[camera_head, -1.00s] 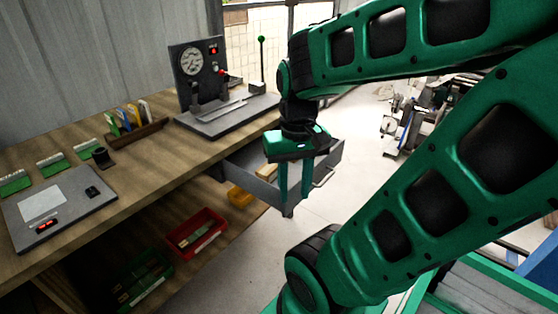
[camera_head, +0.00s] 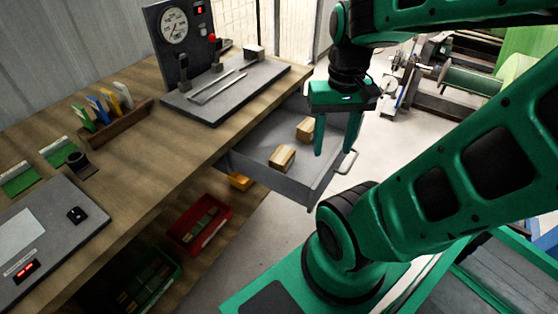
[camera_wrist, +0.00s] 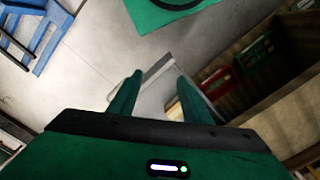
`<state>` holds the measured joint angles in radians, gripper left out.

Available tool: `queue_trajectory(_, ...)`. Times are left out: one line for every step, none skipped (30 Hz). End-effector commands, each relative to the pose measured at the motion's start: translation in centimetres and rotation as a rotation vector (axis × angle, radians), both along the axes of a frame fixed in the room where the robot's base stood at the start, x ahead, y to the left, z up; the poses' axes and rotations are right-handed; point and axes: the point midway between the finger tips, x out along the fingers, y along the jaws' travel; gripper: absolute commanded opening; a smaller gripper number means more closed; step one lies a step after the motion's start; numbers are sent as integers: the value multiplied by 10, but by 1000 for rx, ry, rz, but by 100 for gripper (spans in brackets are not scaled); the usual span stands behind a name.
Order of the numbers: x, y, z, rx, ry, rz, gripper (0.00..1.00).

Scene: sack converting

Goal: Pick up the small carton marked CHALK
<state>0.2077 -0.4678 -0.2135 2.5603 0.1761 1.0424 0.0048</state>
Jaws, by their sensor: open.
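An open grey drawer (camera_head: 262,182) juts out from under the workbench, with two small tan cartons inside. The nearer carton (camera_head: 282,158) lies near the drawer's middle; the other carton (camera_head: 305,128) lies farther back, left of my gripper. No lettering is readable on either, so I cannot tell which is marked CHALK. My gripper (camera_head: 335,146) is open and empty, fingers pointing down, over or beside the drawer's right side near its handle.
The wooden workbench (camera_head: 165,165) carries a gauge stand (camera_head: 182,40), a rack of coloured cards (camera_head: 115,122) and a grey panel (camera_head: 50,235). A red bin (camera_head: 200,225) and a green bin (camera_head: 150,285) sit below. Machinery (camera_head: 440,75) stands at the right. Floor is clear around the drawer's front.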

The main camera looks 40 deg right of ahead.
Motion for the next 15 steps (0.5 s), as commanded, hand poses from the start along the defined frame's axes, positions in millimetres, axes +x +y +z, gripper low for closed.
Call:
queue_trajectory(-9,0,4,-1,-12,-4,58)
queue_trajectory(-8,-1,5,-2,-12,-10,65)
queue_trajectory(-5,-2,5,-4,-9,-20,65)
queue_trajectory(-1,-3,5,-5,-7,-31,65)
queue_trajectory(4,-4,4,-7,-3,-42,65)
queue_trajectory(12,-13,3,-10,3,-65,65)
queue_trajectory(18,-16,2,-13,7,-83,65)
queue_trajectory(26,-18,0,-15,11,-103,65)
queue_trajectory(36,-20,-3,-16,17,-132,65)
queue_trajectory(45,-22,-5,-17,21,-154,65)
queue_trajectory(54,-24,-8,-18,26,-176,65)
queue_trajectory(66,-26,-12,-16,30,-207,65)
queue_trajectory(75,-28,-16,-14,34,-231,65)
queue_trajectory(84,-29,-20,-12,36,-252,65)
queue_trajectory(96,-31,-26,-8,42,-284,65)
